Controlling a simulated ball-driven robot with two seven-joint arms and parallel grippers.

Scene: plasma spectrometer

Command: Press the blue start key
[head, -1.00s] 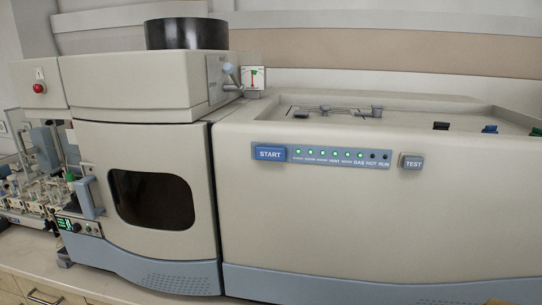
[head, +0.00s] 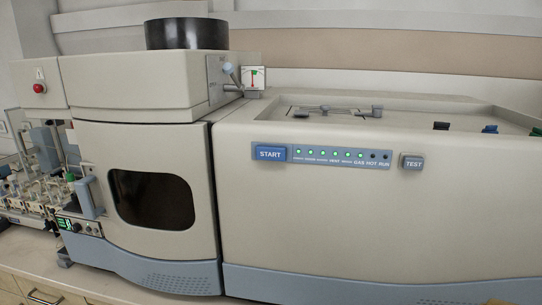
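The blue start key (head: 270,153), marked START, sits on the front face of the large beige spectrometer (head: 370,220), at the left end of a blue strip of indicator lamps (head: 340,156). Several lamps glow green; the two at the right end, over HOT and RUN, are dark. A grey TEST key (head: 412,162) sits to the right of the strip. Nothing covers the start key. Neither of my grippers shows in the head view.
A dark-windowed door (head: 150,198) fills the left cabinet. A red button (head: 40,88) is at upper left. A small gauge (head: 253,78) and lever stand above the cabinet joint. Tubing and fittings (head: 45,190) crowd the far left. The space before the front panel is clear.

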